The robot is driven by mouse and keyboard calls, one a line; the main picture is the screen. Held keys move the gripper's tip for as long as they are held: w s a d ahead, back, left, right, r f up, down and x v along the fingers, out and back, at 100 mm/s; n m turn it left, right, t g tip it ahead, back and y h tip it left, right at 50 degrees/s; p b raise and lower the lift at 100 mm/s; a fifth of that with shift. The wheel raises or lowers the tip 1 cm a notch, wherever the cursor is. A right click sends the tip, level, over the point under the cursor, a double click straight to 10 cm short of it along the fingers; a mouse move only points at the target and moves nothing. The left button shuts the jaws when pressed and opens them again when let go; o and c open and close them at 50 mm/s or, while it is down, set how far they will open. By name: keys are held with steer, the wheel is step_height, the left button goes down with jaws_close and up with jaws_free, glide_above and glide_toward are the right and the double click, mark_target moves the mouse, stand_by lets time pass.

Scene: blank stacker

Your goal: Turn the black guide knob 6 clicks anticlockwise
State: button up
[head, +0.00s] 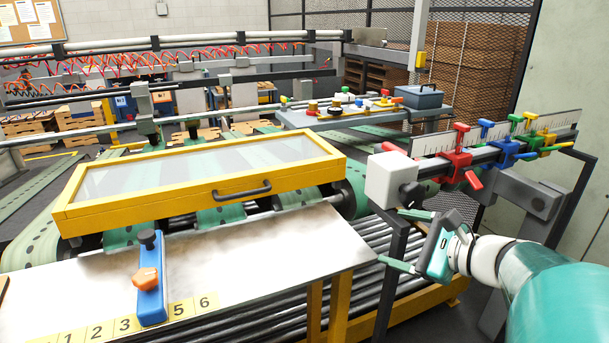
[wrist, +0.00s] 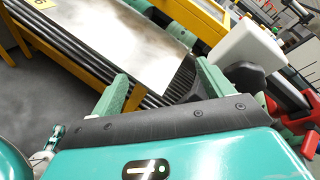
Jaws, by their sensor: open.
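A black knob (head: 410,195) sits on the front of a white block (head: 391,178) at the near end of the guide rail. My gripper (head: 390,236) is open and empty, just below this knob, with its fingers pointing left. In the wrist view the knob (wrist: 243,76) lies beyond and right of the right finger, outside the gap of my gripper (wrist: 162,68). That finger overlaps the knob's edge; I cannot tell if they touch. Another black knob (head: 149,239) tops a blue guide (head: 151,283) with an orange star knob (head: 145,279) on the metal table.
Red (head: 456,160), blue (head: 505,150), green and yellow clamps stand along the rail. The metal table (head: 230,262) has a numbered yellow strip (head: 140,324). A yellow-framed clear cover (head: 205,175) lies behind it. A dark post (head: 392,275) stands close to my gripper.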

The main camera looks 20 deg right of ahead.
mark_target(417, 197)
steer(key=s+d+r+m+t+h, duration=0.2)
steer(key=s+d+m+t+h, duration=0.15)
steer(key=d+m, duration=0.65)
steer(key=shift+n+t+h, duration=0.35)
steer(key=shift+n+t, duration=0.1)
steer(key=shift+n, duration=0.15)
steer(key=w, duration=1.4)
steer(key=shift+f, duration=0.15)
steer(key=shift+d, duration=0.1)
steer(key=c, duration=1)
